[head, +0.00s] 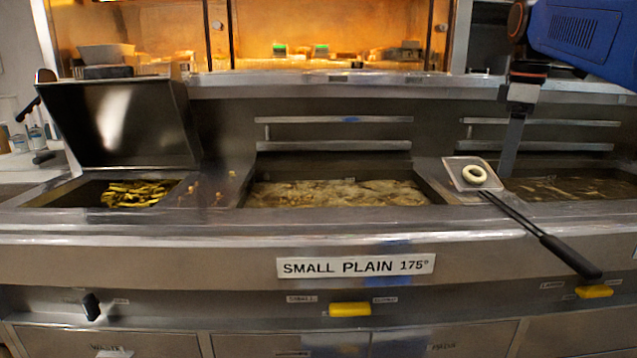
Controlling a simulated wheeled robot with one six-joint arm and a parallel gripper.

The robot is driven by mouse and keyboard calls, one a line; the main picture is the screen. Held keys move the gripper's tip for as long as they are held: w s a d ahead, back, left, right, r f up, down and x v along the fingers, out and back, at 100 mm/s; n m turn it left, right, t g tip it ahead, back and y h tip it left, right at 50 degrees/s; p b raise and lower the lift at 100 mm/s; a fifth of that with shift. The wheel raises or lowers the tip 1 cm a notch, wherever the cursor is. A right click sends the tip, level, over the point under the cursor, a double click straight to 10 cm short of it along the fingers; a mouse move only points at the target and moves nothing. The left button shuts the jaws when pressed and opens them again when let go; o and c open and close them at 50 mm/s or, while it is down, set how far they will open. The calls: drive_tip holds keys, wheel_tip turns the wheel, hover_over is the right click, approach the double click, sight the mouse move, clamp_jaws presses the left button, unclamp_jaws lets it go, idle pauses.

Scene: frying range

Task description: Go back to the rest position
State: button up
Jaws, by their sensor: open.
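My gripper (509,168) hangs fingers-down at the right, below my blue arm, and is open with nothing seen in it. Its fingers line up edge-on, so the gap between them is hidden. The fingertips show just right of a flat skimmer (459,180) and near the left end of the right fryer (590,189); I cannot tell their exact depth. The skimmer carries a pale ring (474,175), and its black handle (570,256) slopes down over the front edge of the range.
The middle fryer (340,193) holds oil with pale bits. A left bin (60,193) holds yellow fries below a raised steel lid (130,122). A sign (355,266) reads "SMALL PLAIN 175°". Lit shelves stand behind. The space above the middle fryer is clear.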

drive_tip(key=s+a+f+m+t, duration=0.1)
drive_tip(key=s+a+f+m, duration=0.2)
drive_tip(key=s+f, duration=0.5)
drive_tip(key=s+a+f+m+t, duration=0.1)
drive_tip(key=s+a+f+m, duration=0.3)
drive_tip(key=s+f, duration=0.4)
drive_tip(key=s+a+f+m+t, duration=0.1)
drive_tip(key=s+a+f+m, duration=0.2)
drive_tip(key=s+f, duration=0.5)
wheel_tip(320, 180, down, 7)
drive_tip(key=shift+s+a+f+m+t, duration=0.15)
drive_tip(key=shift+a+m+t, duration=0.15)
drive_tip(key=shift+m, duration=0.1)
